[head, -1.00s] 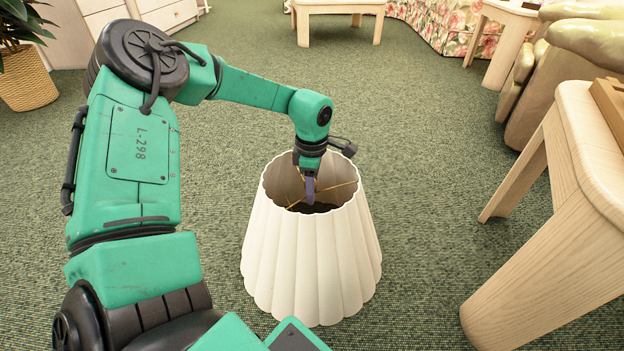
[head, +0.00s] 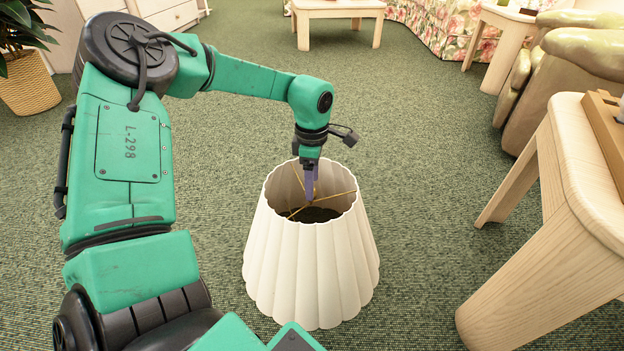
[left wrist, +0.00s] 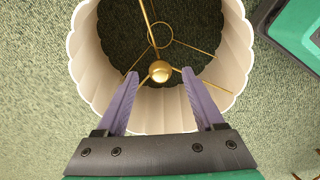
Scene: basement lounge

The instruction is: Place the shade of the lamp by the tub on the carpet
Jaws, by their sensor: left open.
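The cream, scalloped lamp shade (head: 311,275) stands upright on the green carpet (head: 420,230), wide end down. Its open top shows thin brass spokes inside. My left gripper (head: 311,197) is over this top opening, its purple fingers reaching down to about rim level. In the left wrist view the gripper (left wrist: 160,75) is open, with a brass knob (left wrist: 160,71) of the shade's frame showing between the fingertips. The fingers look clear of the knob. The shade's rim (left wrist: 82,60) surrounds it there. The lamp's base, the tub and my right gripper do not show.
A pale wooden table (head: 570,165) stands close on the right, with a wooden tray (head: 603,120) on it. A potted plant's basket (head: 28,85) is at far left. A low table (head: 338,10) is at the back. Carpet around the shade is clear.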

